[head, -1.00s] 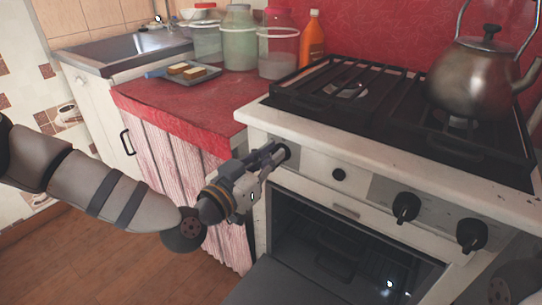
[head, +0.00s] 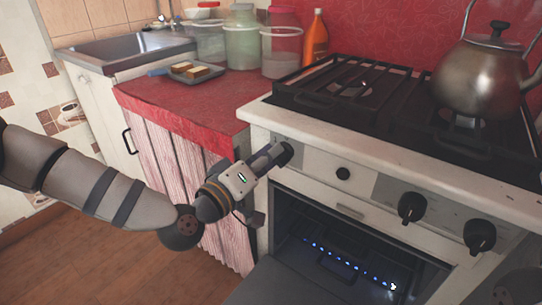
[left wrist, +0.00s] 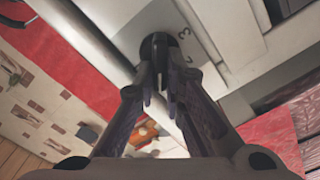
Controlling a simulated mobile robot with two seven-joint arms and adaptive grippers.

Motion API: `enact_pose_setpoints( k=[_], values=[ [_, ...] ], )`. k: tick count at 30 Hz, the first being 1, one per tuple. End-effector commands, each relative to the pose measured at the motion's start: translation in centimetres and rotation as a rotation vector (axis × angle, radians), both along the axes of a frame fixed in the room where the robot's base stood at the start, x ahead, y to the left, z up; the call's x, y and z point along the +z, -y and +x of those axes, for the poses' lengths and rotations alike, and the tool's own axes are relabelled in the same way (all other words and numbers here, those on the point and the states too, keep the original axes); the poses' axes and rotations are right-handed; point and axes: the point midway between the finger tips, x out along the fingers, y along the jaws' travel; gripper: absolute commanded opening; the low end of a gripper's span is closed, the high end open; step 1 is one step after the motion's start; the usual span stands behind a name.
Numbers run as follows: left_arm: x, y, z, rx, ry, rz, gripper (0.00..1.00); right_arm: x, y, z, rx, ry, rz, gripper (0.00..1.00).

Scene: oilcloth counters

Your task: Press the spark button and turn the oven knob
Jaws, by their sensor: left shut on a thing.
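The oven knob (head: 285,153) is a dark knob at the left end of the stove's front panel. My left gripper (head: 278,155) reaches it from the left and is shut on it. In the left wrist view, the fingers (left wrist: 160,75) close around the dark knob (left wrist: 155,48) beside a printed number scale. The spark button (head: 343,174) is a small round black button on the panel, right of the knob, with nothing touching it. A row of blue flames (head: 345,262) burns inside the oven. My right gripper is not clearly visible.
The oven door (head: 290,288) hangs open below the panel. Two black knobs (head: 412,207) are farther right. A kettle (head: 480,80) stands on the hob grate. The red counter (head: 190,108) holds a tray (head: 193,76) and jars. A dark grey shape is cut off at the lower right.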

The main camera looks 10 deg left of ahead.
Motion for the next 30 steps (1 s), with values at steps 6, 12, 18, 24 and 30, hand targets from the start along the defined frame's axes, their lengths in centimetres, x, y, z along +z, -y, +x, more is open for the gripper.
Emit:
enact_pose_setpoints(
  k=[6, 12, 18, 24, 30],
  values=[
    [-0.2, -0.04, -0.02, -0.001, -0.037, -0.084, 0.0, -0.27, 0.0, -0.16, 0.0, -0.005, 0.0, 0.4],
    [-0.18, -0.05, 0.0, -0.001, -0.051, -0.123, 0.0, -0.35, 0.0, -0.21, 0.0, -0.007, 0.0, 0.4],
    [-0.16, -0.04, 0.0, -0.001, -0.055, -0.133, 0.0, -0.36, 0.0, -0.21, 0.0, -0.007, 0.0, 0.4],
    [-0.16, -0.05, -0.01, -0.002, -0.055, -0.132, 0.0, -0.36, 0.0, -0.22, 0.0, -0.007, 0.0, 0.4],
    [-0.17, -0.05, 0.0, -0.002, -0.055, -0.132, 0.3, -0.36, 0.0, -0.22, 0.0, -0.007, 0.0, 0.4]
  ],
)
